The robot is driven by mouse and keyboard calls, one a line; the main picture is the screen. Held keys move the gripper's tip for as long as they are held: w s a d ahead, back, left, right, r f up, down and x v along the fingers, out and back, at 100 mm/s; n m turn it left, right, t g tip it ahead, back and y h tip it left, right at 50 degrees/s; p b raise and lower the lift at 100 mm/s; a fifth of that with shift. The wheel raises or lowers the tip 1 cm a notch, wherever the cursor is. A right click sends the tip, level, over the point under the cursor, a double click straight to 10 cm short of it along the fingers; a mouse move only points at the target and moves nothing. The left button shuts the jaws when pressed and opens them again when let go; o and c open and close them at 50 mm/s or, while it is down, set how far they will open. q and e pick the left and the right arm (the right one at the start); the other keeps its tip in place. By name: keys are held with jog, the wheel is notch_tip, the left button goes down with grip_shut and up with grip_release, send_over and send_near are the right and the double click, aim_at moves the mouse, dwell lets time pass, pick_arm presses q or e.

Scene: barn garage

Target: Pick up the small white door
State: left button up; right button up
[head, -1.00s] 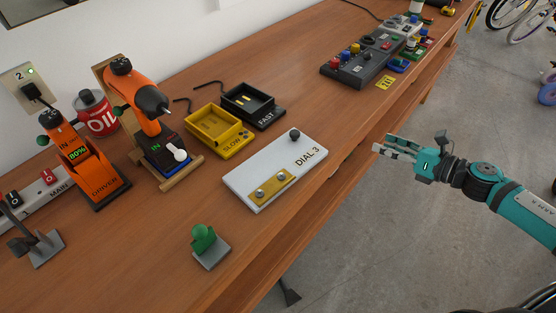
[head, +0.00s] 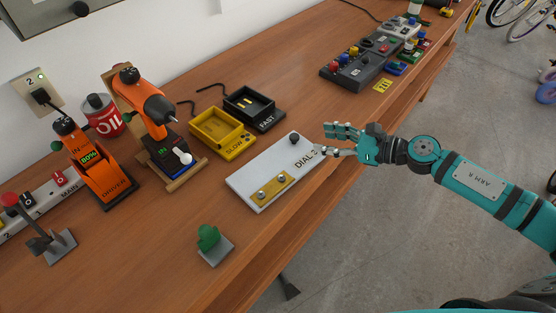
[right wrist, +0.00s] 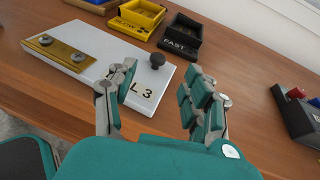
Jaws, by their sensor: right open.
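The small white door (head: 272,170) lies flat on the wooden bench. It has a black knob (head: 294,138), the label "DIAL 3" and a brass plate with two screws (head: 271,190) at its near left end. My right gripper (head: 323,140) is open and empty just off the door's right end, close to the bench edge. In the right wrist view the gripper's fingers (right wrist: 160,78) stand apart on either side of the door's knob end, and the black knob (right wrist: 157,61) shows between and beyond them. One finger hides part of the label. My left gripper is not in view.
Yellow SLOW (head: 216,129) and black FAST (head: 250,105) trays sit behind the door. A green knob on a grey plate (head: 214,246) stands in front of it. Orange drivers (head: 95,165) stand left, and a dark control box (head: 358,71) farther right.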

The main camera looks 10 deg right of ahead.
aim_at(298, 137)
jog(key=x, duration=0.2)
jog(key=shift+w+a+f+p, duration=0.1)
jog(key=shift+w+a+p, duration=0.15)
jog(key=shift+a+p, duration=0.1)
jog(key=shift+w+a, duration=0.15)
jog(key=shift+a, duration=0.05)
jog(key=p+x, duration=0.2)
jog(key=x, duration=0.1)
jog(key=shift+w+a+f, duration=0.15)
jog(key=shift+a+f, duration=0.05)
jog(key=shift+f, duration=0.15)
jog(key=shift+w+a+f, duration=0.3)
jog(key=shift+a, duration=0.05)
jog(key=shift+s+d, duration=0.1)
jog(key=shift+c, duration=0.9)
grip_shut()
jog(key=shift+r, duration=0.1)
